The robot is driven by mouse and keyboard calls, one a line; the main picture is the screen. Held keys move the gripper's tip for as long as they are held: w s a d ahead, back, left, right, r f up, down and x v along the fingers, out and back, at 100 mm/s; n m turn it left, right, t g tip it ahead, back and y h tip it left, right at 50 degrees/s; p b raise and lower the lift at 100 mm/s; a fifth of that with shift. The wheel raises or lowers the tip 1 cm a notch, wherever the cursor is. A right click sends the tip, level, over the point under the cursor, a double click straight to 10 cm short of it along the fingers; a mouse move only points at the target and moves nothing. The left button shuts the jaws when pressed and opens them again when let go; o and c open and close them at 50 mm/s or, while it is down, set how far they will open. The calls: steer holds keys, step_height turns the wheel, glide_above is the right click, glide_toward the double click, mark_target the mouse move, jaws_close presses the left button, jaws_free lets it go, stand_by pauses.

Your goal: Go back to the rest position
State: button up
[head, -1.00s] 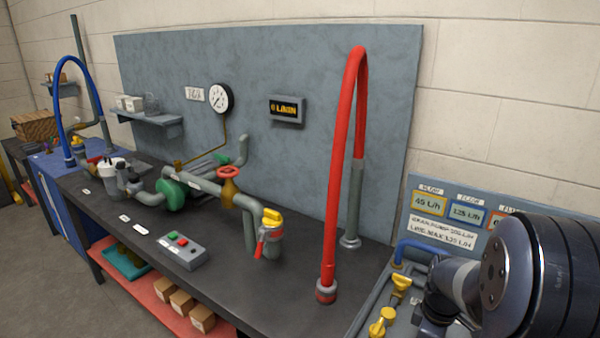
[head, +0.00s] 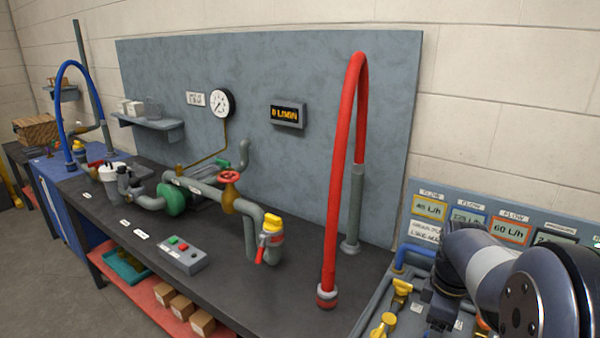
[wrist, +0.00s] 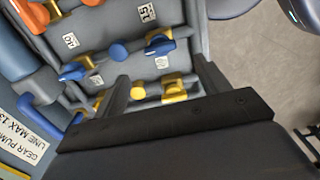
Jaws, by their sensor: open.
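My gripper (wrist: 162,82) shows in the wrist view with its two dark fingers spread apart and nothing between them. Beyond the fingers lies a grey valve panel with blue-handled valves (wrist: 160,46) and yellow fittings (wrist: 174,90). I cannot tell the exact gap between fingers and panel. In the head view my arm is at the lower right, over the valve panel, and the gripper end (head: 441,308) is small and partly hidden by the arm. A yellow valve (head: 384,325) stands left of it.
A red hose (head: 336,190) arches up from the dark bench (head: 290,290), left of my arm. A sign board (head: 425,232) stands behind the arm. A control box (head: 183,255) and pipework sit further left. The wrist view shows bare floor (wrist: 255,60) at right.

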step_height(320, 180, down, 9)
steer(key=shift+r, duration=0.1)
steer(key=shift+m, duration=0.6)
steer(key=m, duration=0.3)
steer(key=shift+r+m, duration=0.1)
steer(key=shift+m, duration=0.3)
steer(key=m, duration=0.4)
steer(key=shift+m, duration=0.3)
steer(key=m, duration=0.3)
steer(key=shift+m, duration=0.4)
steer(key=m, duration=0.4)
steer(key=shift+m, duration=0.3)
steer(key=shift+r, duration=1.05)
